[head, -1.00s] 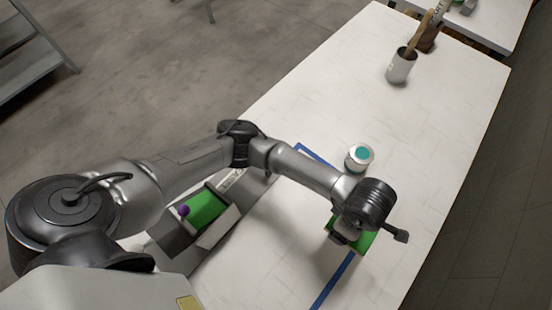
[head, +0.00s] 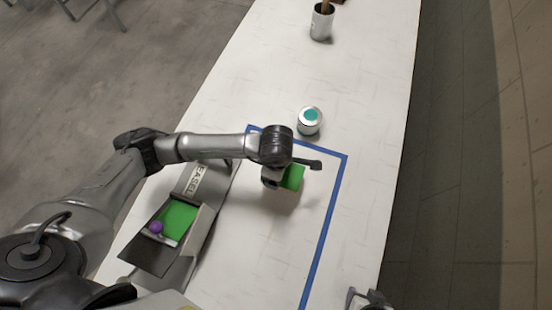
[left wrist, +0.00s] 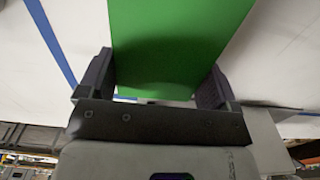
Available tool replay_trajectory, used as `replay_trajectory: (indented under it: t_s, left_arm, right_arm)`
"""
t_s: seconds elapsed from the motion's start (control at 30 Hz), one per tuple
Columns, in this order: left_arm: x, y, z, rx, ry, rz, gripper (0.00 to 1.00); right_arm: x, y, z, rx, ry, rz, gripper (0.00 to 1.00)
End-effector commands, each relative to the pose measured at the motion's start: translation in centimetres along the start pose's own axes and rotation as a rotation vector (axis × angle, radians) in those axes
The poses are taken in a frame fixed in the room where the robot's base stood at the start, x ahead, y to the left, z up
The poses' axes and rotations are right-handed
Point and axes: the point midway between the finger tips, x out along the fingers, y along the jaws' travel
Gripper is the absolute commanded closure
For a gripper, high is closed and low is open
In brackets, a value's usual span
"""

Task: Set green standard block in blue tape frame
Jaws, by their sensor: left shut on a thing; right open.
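My left gripper (head: 280,181) is shut on the green block (head: 292,178). In the left wrist view the flat green block (left wrist: 180,42) sits between both fingers of the left gripper (left wrist: 155,82). The blue tape frame (head: 329,215) is marked on the white table. In the head view the block appears within its outline, left of the right tape line; the arm hides part of the far side. A shadow lies under the block, but its exact height is unclear. My right gripper (head: 368,298) is open and empty at the bottom edge.
A can with a teal top (head: 309,122) stands just beyond the frame's far side. The table inside the frame looks clear.

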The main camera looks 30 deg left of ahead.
Motion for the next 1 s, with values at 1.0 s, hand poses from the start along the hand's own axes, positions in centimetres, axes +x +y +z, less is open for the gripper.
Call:
replay_trajectory:
  t_s: [1.0]
  left_arm:
    - [4.5, 0.0, -0.1, 0.000, -0.001, 0.000, 0.06]
  right_arm:
    - [0.5, -0.1, 0.3, 0.001, -0.003, -0.001, 0.40]
